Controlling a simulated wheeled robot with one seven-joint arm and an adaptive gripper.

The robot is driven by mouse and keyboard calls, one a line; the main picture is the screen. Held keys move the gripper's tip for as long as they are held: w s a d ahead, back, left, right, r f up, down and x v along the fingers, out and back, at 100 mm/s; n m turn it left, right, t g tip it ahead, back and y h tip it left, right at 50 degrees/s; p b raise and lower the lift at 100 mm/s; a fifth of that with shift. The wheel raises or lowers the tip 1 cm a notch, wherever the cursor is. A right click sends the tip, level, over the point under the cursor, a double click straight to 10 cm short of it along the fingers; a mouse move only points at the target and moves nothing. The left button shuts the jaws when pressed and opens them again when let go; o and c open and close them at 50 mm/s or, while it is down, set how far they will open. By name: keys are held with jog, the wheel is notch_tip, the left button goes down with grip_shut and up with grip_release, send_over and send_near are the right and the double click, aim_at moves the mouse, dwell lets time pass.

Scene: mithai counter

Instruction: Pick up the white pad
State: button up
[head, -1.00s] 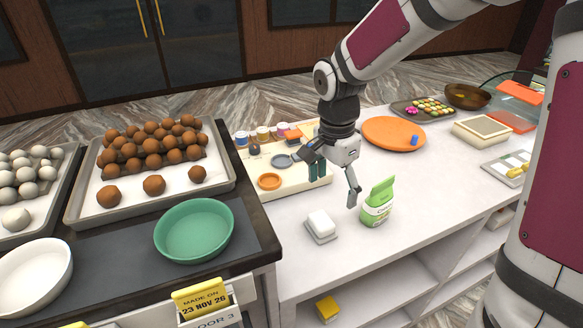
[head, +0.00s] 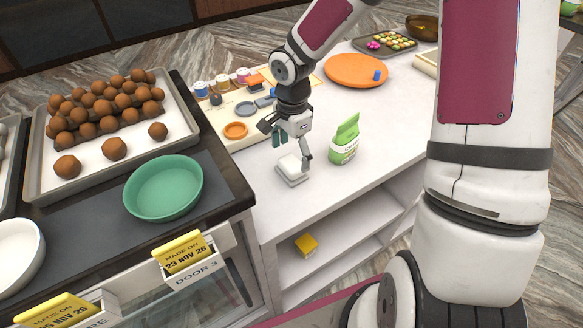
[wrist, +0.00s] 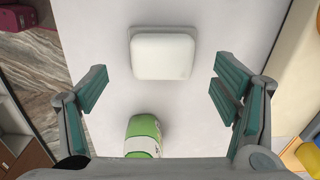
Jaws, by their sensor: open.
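The white pad (head: 289,163) sits on a thin grey base on the white counter, left of the green and white packet. In the wrist view the white pad (wrist: 162,56) lies ahead of my fingertips, roughly centred between them, and seems untouched. My gripper (head: 291,148) is open and empty, pointing down just above the pad in the head view. One finger overlaps the pad's right side there. In the wrist view my gripper (wrist: 161,88) shows both fingers wide apart.
A green and white packet (head: 344,140) stands right of the pad; its top shows in the wrist view (wrist: 142,136). A board with an orange dish (head: 236,130) lies behind. An orange plate (head: 352,71) is at the back. A green bowl (head: 160,190) is left. Counter right of the packet is clear.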

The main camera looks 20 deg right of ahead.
aim_at(291, 162)
jog(key=shift+w+f+p, duration=0.15)
jog(key=shift+f+p, duration=0.15)
jog(key=shift+f, duration=2.1)
jog(key=c, duration=1.2)
